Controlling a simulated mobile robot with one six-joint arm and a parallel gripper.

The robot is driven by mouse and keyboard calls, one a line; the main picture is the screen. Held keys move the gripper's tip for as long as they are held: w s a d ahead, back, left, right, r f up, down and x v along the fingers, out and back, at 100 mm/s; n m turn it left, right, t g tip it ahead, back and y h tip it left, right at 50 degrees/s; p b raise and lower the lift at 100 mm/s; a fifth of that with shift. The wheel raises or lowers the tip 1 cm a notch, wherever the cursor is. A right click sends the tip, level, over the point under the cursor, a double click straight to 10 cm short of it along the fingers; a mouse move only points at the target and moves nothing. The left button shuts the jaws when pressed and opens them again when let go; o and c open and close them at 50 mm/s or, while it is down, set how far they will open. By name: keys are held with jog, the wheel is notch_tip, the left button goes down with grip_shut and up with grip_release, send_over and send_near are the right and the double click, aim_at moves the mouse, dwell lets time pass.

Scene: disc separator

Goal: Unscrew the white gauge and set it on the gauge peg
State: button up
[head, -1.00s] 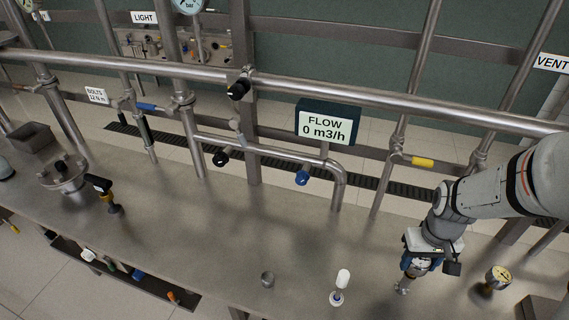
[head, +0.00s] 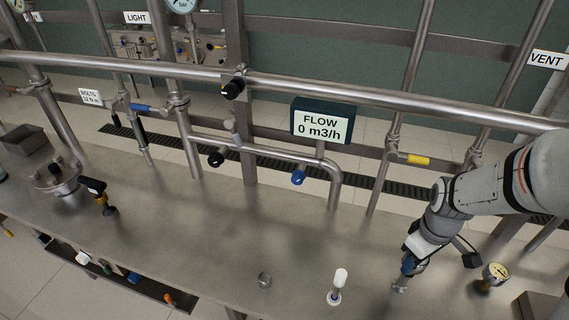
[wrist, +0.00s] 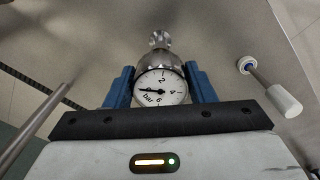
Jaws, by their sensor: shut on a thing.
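The white gauge (wrist: 158,86) has a round white dial marked "bar" and a metal body. It sits between the blue fingers of my gripper (wrist: 160,82), which is shut on it. In the head view my gripper (head: 407,268) points down low over the bench, and the gauge's dial is hidden there. A metal fitting (wrist: 159,41) shows just beyond the gauge, in line with it; I cannot tell whether they are still joined. I cannot tell for sure which thing is the gauge peg.
A white-capped post (head: 338,285) and a short grey stub (head: 264,280) stand left of my gripper. A yellow-faced gauge (head: 495,273) stands close to its right. Pipes and the flow display (head: 320,121) are behind. The bench's (head: 220,235) middle is clear.

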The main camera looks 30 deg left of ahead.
jog(key=shift+c, duration=0.7)
jog(key=n, duration=0.3)
jog(key=o, duration=1.6)
